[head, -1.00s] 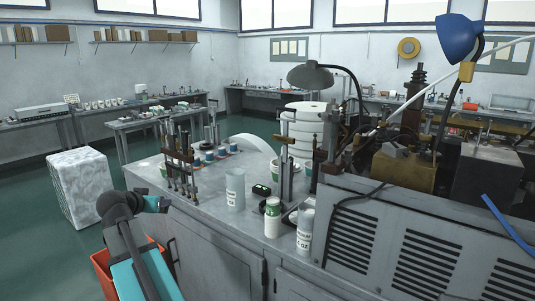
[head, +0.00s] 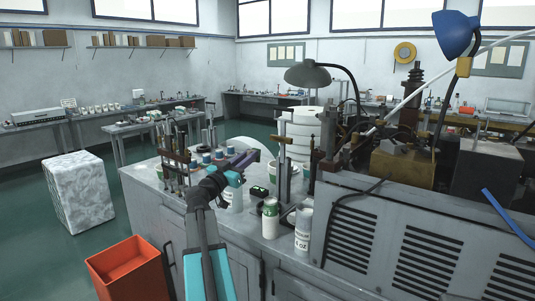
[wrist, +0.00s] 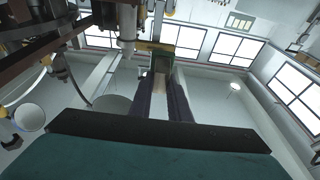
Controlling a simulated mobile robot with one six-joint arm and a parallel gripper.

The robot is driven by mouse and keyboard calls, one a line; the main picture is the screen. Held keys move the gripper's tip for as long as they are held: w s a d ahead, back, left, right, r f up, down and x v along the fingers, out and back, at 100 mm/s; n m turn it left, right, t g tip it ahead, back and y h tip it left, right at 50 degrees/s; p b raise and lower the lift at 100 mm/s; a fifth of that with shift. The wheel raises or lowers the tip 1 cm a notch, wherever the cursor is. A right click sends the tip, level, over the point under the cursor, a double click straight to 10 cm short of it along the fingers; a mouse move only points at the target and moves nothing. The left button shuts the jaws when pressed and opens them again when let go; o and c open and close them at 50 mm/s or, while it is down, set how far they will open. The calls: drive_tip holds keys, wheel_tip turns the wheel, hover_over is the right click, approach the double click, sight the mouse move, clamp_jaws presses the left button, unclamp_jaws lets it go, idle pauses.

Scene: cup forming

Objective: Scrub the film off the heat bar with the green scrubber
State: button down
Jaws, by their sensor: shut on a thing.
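My gripper (head: 248,160) is over the bench near its front, reaching right towards the upright stand. An olive-yellow bar (wrist: 150,46) crosses just beyond the fingertips. I cannot tell whether it belongs to the held thing or the stand. The stand's brown crosspiece (head: 281,139) may be the heat bar; its film is too small to see.
A green-and-white container (head: 270,220) and a white labelled cup (head: 303,229) stand at the bench front. A small black-and-green box (head: 259,191) lies behind them. A white cup (head: 233,197) is partly hidden by my arm. An orange bin (head: 128,268) stands on the floor.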

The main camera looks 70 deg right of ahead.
drive_tip(key=s+d+r+g+h, duration=0.1)
drive_tip(key=s+d+r, duration=0.1)
drive_tip(key=s, duration=0.4)
drive_tip(key=shift+s+d+r+h+b, duration=0.15)
drive_tip(key=shift+d+h+b, duration=0.15)
drive_tip(key=shift+d, duration=0.55)
drive_tip(key=shift+d, duration=0.1)
drive_tip(key=shift+s+d+p, duration=0.25)
drive_tip(key=shift+d+p, duration=0.3)
drive_tip(key=shift+d, duration=0.4)
drive_tip(key=shift+s+d+p, duration=0.25)
drive_tip(key=shift+d+p, duration=0.3)
drive_tip(key=shift+d, duration=0.35)
drive_tip(key=shift+s+d+p, duration=0.25)
drive_tip(key=shift+d+p, duration=0.3)
drive_tip(key=shift+d, duration=0.4)
drive_tip(key=shift+s+d+b, duration=0.2)
drive_tip(key=shift+d+b, duration=0.6)
drive_tip(key=shift+b, duration=0.15)
drive_tip(key=shift+w, duration=0.15)
drive_tip(key=shift+w+d+b, duration=0.25)
drive_tip(key=shift+w+b, duration=0.65)
drive_tip(key=shift+b, duration=0.15)
drive_tip(key=shift+w+d+b, duration=0.25)
drive_tip(key=shift+w+b, duration=0.65)
drive_tip(key=shift+b, duration=0.15)
drive_tip(key=shift+w, duration=0.1)
